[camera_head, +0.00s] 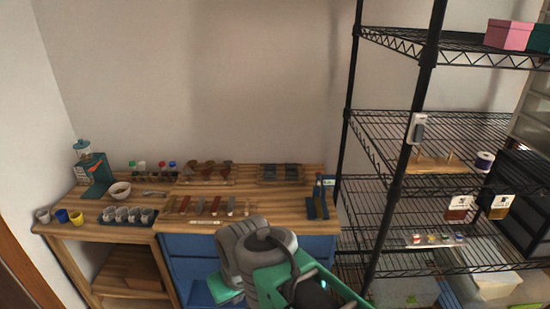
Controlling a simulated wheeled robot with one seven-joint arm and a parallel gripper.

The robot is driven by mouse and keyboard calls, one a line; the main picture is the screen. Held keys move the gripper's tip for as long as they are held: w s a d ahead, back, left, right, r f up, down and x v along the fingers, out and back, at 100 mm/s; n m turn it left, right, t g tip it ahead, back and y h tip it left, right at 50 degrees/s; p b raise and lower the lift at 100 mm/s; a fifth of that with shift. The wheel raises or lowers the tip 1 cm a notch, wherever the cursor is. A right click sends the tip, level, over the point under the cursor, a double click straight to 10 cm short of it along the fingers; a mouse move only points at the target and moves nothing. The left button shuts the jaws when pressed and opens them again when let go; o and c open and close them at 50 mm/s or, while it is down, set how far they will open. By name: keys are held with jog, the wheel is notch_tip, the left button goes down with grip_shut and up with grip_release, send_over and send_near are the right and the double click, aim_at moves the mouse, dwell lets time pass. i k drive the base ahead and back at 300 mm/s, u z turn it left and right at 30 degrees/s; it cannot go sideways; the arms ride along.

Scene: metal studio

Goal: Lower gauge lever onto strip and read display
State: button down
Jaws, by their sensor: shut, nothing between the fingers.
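A dark blue stand (311,208) with an upright part and a small pale panel (328,182) at its top stands at the right end of the wooden bench; it looks like the gauge. Its lever, and whether a strip lies in it, are too small to tell. Several brown and grey strips (184,206) lie in a row at the bench's front middle, behind a small white label (205,222). My arm rises at the bottom centre, in front of the bench. My gripper does not show.
On the bench (262,205), a tray of cups (128,216), a bowl (120,191) and a green machine (94,174) stand left. Dark pieces (280,173) lie at the back. A black wire rack (430,190) stands close on the right. Bare wood lies left of the stand.

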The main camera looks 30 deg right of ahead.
aim_at(318, 174)
jog(key=z, duration=0.1)
jog(key=i, duration=0.95)
jog(key=z, duration=0.45)
